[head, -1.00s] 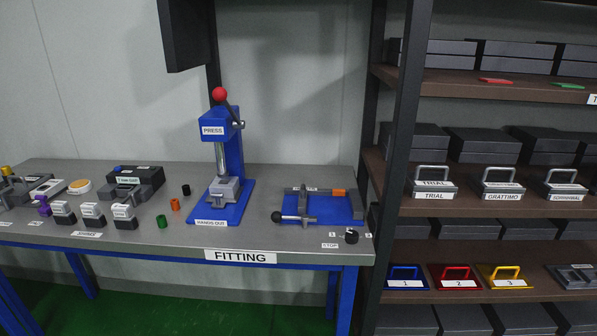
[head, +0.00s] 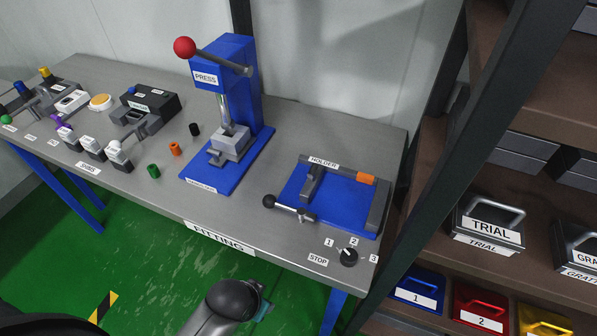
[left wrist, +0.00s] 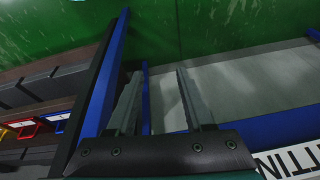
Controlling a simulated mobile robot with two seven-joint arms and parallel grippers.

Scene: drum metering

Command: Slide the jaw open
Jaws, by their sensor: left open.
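The holder (head: 340,200) is a blue plate on the right part of the bench, with a grey back rail. A grey jaw (head: 312,183) stands on its left side, and a grey end block (head: 377,207) stands at the right. An orange piece (head: 366,179) sits at the rail's right end. A lever with a black ball (head: 269,201) lies along the plate's front left. My left gripper (left wrist: 158,100) is open and empty in the left wrist view, near the bench's front edge and a blue leg. Its fingers do not show clearly in the head view. My right gripper is not in view.
A blue press (head: 237,100) with a red ball handle stands left of the holder. A black knob (head: 348,257) marked STOP, 1, 2, 3 sits at the front right corner. A shelf upright (head: 455,130) rises close to the bench's right end.

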